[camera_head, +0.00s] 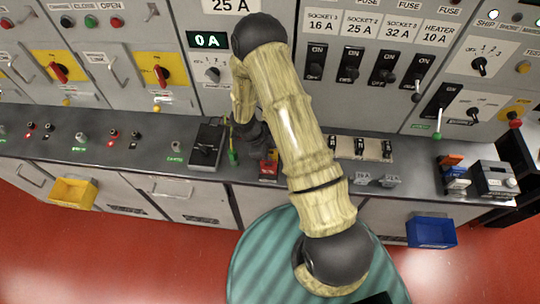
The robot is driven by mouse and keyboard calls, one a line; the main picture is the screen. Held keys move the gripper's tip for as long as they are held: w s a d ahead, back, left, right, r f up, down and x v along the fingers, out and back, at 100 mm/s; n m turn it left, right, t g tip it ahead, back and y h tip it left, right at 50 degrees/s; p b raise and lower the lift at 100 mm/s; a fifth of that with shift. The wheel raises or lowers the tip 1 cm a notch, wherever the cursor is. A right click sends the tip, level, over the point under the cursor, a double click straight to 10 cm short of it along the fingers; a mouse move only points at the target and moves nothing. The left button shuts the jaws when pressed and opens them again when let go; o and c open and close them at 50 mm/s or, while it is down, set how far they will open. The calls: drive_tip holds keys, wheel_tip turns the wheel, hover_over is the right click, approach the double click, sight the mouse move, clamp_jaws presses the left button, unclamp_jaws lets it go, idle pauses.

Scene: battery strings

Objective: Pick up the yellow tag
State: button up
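No yellow tag can be made out for certain. A small yellow piece (523,67) shows on the far right panel, too small to identify. My gripper (248,135) is low over the counter, left of my pale arm, and is mostly hidden by it. A yellow-green upright item (232,156) stands just left of and below my gripper, beside a black meter-like box (207,145). A red item (268,166) lies at the counter's front edge below my gripper. Whether the fingers are open, or touch anything, cannot be seen.
The grey counter (140,160) carries several small knobs on the left. Three breakers (361,147) stand right of my arm, and a grey device (494,178) at the far right. A yellow bin (73,192) and a blue bin (431,232) hang on the front. Switch panels rise behind.

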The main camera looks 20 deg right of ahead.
drive_tip(key=shift+f, duration=0.1)
idle(0.4)
clamp_jaws()
wheel_tip(320, 180, up, 10)
drive_tip(key=shift+r+b, duration=0.1)
drive_tip(key=shift+b, duration=0.95)
